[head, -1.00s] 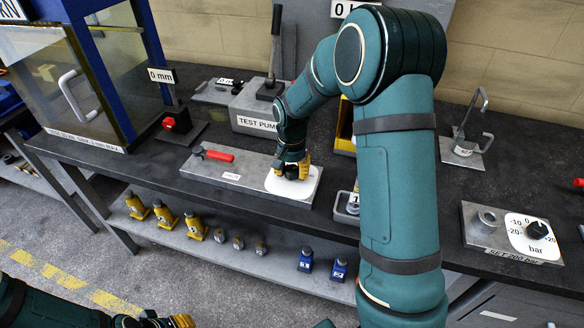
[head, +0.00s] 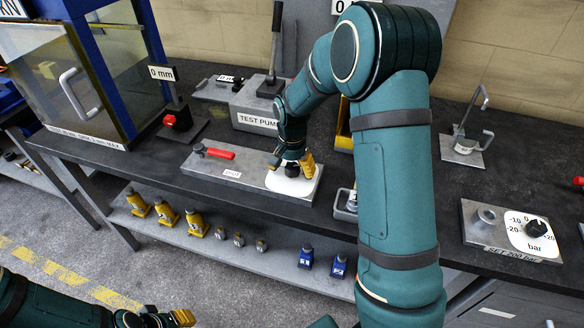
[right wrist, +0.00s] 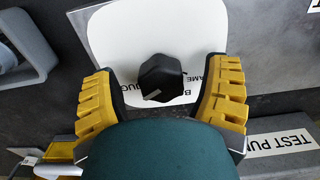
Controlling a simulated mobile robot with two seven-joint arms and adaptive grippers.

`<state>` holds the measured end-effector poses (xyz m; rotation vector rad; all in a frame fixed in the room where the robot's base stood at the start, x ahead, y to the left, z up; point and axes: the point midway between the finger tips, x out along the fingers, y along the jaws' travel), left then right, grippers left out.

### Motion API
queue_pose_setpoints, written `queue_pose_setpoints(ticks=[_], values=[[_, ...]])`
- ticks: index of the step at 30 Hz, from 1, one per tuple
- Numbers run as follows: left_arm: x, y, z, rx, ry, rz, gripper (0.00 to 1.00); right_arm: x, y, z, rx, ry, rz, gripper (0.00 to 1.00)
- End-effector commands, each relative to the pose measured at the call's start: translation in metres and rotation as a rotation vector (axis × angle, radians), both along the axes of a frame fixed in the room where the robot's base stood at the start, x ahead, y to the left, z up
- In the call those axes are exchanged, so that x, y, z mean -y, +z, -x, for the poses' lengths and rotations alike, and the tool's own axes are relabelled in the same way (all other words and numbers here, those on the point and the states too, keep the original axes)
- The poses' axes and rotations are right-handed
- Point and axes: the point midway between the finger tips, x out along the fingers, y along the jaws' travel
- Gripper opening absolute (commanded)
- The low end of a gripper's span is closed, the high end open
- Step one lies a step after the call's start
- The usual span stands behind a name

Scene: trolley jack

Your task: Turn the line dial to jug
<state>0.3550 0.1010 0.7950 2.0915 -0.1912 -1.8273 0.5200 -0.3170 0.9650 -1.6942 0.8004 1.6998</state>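The line dial is a black faceted knob (head: 292,170) on a white plate (head: 302,189), set on a grey panel with a red-handled lever (head: 215,152). In the right wrist view the knob (right wrist: 161,77) stands between my yellow fingers, with a gap on each side. Part of the plate's lettering shows there, including "JUG", partly covered; I cannot tell which mark the knob points to. My right gripper (head: 292,164) is open over the dial and holds nothing. My left gripper (head: 178,319) is at the bottom edge, partly cut off, away from the bench.
The test pump (head: 255,108) stands behind the dial panel. A grey block with a bar dial (head: 536,228) sits at the right. A glass-doored cabinet (head: 85,85) is at the left. Yellow, grey and blue jacks (head: 306,257) stand on the lower shelf.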

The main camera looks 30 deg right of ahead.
Motion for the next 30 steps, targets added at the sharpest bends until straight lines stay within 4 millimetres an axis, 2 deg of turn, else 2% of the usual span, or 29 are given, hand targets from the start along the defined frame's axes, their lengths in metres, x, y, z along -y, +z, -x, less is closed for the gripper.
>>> queue_pose_setpoints(ticks=[6,10,21,27,30], values=[[0.0,0.0,0.0,0.0,0.0,0.0,0.34,0.0,0.002,-0.001,0.003,0.001,0.0,0.76],[0.0,0.0,0.0,0.0,0.0,0.0,0.34,0.0,0.014,-0.002,0.006,0.001,0.001,0.76],[0.0,0.0,0.0,0.0,0.0,0.0,0.34,0.0,0.086,-0.001,0.006,0.001,0.0,0.76],[0.0,0.0,0.0,0.0,0.0,0.0,0.34,0.0,0.112,-0.001,0.004,0.001,0.0,0.76],[0.0,0.0,0.0,0.0,0.0,0.0,0.34,0.0,0.118,-0.001,0.003,0.001,0.0,0.76]])
